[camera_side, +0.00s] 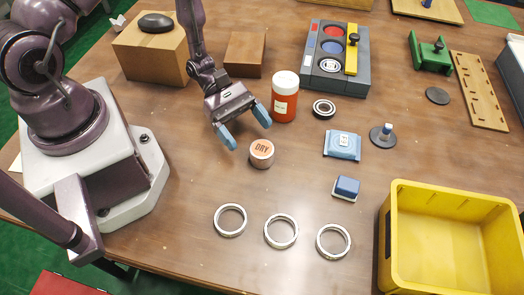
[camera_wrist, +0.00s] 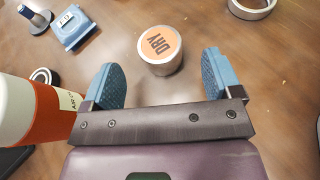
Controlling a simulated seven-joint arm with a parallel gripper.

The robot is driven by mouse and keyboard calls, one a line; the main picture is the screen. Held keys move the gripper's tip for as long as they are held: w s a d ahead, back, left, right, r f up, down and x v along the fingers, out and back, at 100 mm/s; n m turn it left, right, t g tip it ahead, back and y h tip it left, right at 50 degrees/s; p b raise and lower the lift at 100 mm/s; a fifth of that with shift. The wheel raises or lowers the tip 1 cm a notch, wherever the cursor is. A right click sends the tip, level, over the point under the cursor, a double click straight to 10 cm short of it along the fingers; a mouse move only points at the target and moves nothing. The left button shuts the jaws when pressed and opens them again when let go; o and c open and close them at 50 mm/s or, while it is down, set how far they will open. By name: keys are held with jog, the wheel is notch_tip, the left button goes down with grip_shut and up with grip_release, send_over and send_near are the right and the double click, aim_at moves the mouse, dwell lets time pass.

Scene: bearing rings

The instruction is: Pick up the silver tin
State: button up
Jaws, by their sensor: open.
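The silver tin (camera_side: 261,154) stands upright on the brown table, with an orange top lettered "DRY". In the wrist view the tin (camera_wrist: 160,50) sits ahead of my gripper, centred a little beyond the fingertips. My gripper (camera_side: 247,124) is open and empty, its two blue-padded fingers spread, just behind the tin in the side view. The wrist view shows both fingers (camera_wrist: 160,78) apart with bare table between them. The gripper does not touch the tin.
An orange-red jar with a white lid (camera_side: 285,97) stands close beside my gripper. Three metal rings (camera_side: 281,231) lie in front.

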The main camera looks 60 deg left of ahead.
aim_at(257, 144)
jog(key=shift+x, duration=2.7)
jog(key=shift+f, duration=0.1)
jog(key=c, duration=1)
jog(key=shift+c, duration=0.2)
